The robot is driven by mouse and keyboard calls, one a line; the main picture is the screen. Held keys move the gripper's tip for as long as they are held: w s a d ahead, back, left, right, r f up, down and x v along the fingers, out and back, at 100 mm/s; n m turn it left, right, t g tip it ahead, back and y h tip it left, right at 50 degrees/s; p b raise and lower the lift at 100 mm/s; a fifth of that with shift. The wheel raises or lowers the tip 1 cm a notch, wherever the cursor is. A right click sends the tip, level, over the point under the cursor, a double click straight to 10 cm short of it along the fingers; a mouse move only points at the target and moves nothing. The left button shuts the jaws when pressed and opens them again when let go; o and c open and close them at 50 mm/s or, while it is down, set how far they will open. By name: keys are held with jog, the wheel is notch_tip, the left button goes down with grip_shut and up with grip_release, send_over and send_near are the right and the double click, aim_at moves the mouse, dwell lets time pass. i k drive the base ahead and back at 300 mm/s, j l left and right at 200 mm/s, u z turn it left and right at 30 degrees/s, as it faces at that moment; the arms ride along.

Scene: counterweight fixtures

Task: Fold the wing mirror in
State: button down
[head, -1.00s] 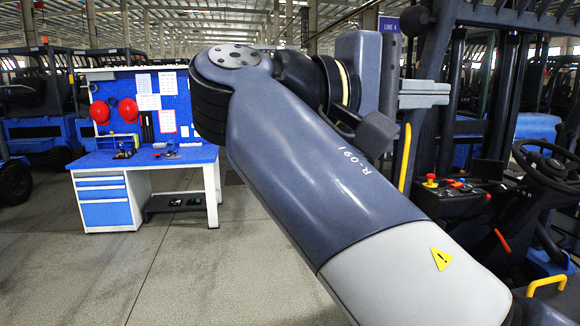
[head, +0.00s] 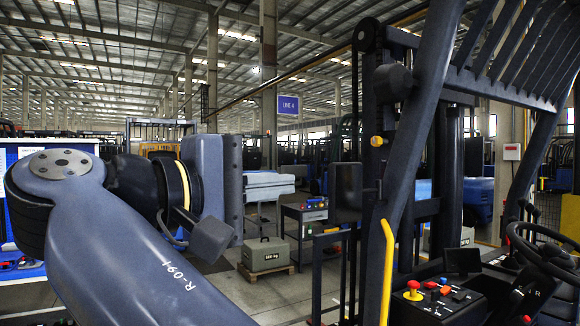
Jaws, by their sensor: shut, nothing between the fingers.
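A dark, rounded rectangular housing (head: 347,187) juts out on a short stalk from the forklift's front post (head: 418,130); it looks like the wing mirror, seen without a clear reflecting face. My gripper (head: 288,184) shows as pale grey fingers beyond a dark wrist plate. It is shut and empty, pointing right. Its tips end left of the housing with a visible gap in the picture; the depth between them is hard to judge. My arm hides part of the gripper's base.
A yellow grab rail (head: 386,270) and a control panel with a red button (head: 412,291) are at the forklift's side. A dark cart (head: 305,225) and a grey weight box (head: 265,254) stand behind. A blue workbench (head: 22,272) is far left.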

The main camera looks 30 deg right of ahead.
aim_at(346, 191)
jog(key=i+l+z, duration=0.15)
jog(key=i+z, duration=0.3)
jog(key=i, duration=0.3)
jog(key=i+j+z, duration=0.1)
jog(key=i+z, duration=0.3)
jog(key=i, duration=0.4)
